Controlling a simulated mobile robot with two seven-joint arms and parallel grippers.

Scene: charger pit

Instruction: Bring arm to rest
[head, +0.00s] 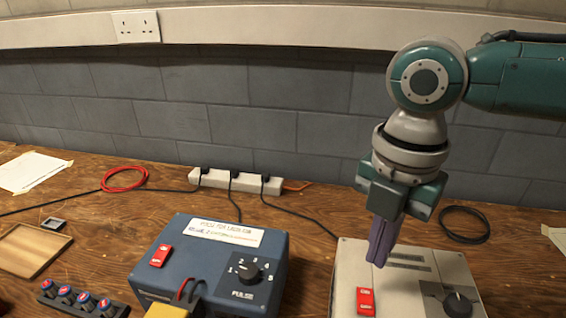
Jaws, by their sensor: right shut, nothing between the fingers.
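My right gripper (378,262) comes in from the upper right on a green and grey arm. It points down, with its purple fingers shut and nothing between them. The fingertips appear over the back left part of the light grey charger box (345,262); I cannot tell whether they touch it. That box has a red switch (365,301) and a black knob (457,304). My left gripper is not in view.
A blue charger box (190,262) with a dial stands left of the grey one. A white power strip (215,179) with black cables lies near the wall.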

